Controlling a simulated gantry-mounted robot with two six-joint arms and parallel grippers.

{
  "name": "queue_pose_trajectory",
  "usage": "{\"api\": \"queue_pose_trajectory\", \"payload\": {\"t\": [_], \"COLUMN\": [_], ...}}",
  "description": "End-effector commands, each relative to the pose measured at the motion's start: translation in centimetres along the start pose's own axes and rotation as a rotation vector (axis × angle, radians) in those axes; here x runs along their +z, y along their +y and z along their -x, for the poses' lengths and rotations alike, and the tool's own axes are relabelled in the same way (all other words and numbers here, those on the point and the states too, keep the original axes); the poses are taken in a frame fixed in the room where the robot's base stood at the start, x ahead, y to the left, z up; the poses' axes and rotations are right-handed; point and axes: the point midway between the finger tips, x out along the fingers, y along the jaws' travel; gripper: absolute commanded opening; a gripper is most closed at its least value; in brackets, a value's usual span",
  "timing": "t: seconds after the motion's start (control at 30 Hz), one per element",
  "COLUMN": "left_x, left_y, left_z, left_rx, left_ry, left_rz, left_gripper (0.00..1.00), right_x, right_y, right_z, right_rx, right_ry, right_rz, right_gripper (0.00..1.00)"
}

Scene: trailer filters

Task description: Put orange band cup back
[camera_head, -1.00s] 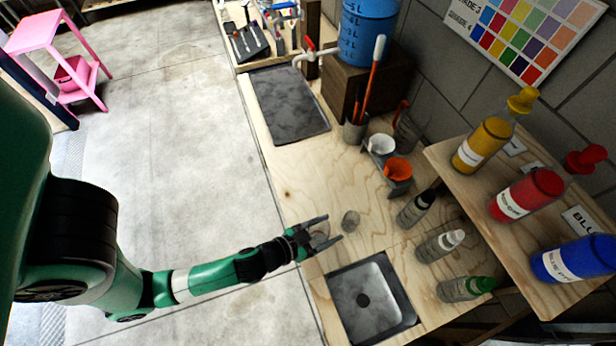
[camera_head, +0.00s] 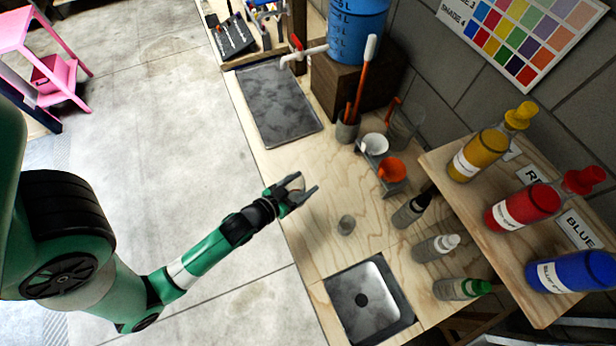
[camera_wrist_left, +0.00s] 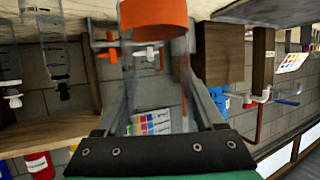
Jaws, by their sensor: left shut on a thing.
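My left gripper (camera_head: 300,188) is shut on the orange band cup. In the head view the cup is hard to make out between the fingers, over the front edge of the counter (camera_head: 330,200). In the left wrist view, which looks turned over, the clear cup's orange band (camera_wrist_left: 153,14) shows between the two fingers. The far end of the cup runs out of that view. My right gripper is not in view.
White (camera_head: 374,144) and orange (camera_head: 390,170) funnel-like cups sit in a grey holder. Several bottles, including a black-capped one (camera_head: 411,210), stand to the right.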

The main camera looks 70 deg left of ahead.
Motion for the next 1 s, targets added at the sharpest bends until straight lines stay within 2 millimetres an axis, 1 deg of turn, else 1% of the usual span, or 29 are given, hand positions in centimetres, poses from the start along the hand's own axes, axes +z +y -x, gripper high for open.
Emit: {"api": "queue_pose_trajectory", "payload": {"t": [0.03, 0.07, 0.1, 0.2, 0.3, 0.47, 0.53, 0.6, 0.7, 0.77, 1.0], "left_x": [0.2, 0.2, 1.4, 2.9, 3.5, 3.6, 3.9, 4.7, 6.5, 7.0, 6.9], "left_y": [-0.7, -1.0, -1.3, -2.1, -2.5, -2.7, -2.8, -3.2, -3.0, -3.0, -3.0], "left_z": [-1.2, -1.9, -3.1, -5.3, -6.5, -6.9, -7.3, -8.3, -8.9, -9.1, -9.0], "left_rx": [-0.006, -0.006, -0.004, -0.002, 0.0, 0.003, 0.002, 0.001, 0.004, 0.004, 0.004], "left_ry": [0.003, 0.005, 0.001, 0.002, 0.002, 0.0, 0.0, 0.002, -0.002, -0.002, 0.0], "left_rz": [0.005, 0.006, 0.003, 0.002, 0.0, -0.003, -0.002, -0.002, -0.002, -0.002, -0.004], "left_gripper": [0.0, 0.0, 0.0, 0.0, 0.0, 0.0, 0.0, 0.0, 0.0, 0.0, 0.0], "right_x": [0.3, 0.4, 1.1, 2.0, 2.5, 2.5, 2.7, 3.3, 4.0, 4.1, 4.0], "right_y": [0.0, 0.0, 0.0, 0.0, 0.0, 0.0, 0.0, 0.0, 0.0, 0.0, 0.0], "right_z": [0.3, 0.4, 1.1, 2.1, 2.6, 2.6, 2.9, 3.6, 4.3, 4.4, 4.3], "right_rx": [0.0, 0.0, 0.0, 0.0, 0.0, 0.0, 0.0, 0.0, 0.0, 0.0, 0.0], "right_ry": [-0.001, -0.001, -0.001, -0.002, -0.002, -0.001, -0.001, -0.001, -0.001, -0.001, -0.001], "right_rz": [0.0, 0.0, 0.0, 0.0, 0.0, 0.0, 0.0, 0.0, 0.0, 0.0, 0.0], "right_gripper": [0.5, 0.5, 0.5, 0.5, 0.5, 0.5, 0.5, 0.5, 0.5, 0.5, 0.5]}}
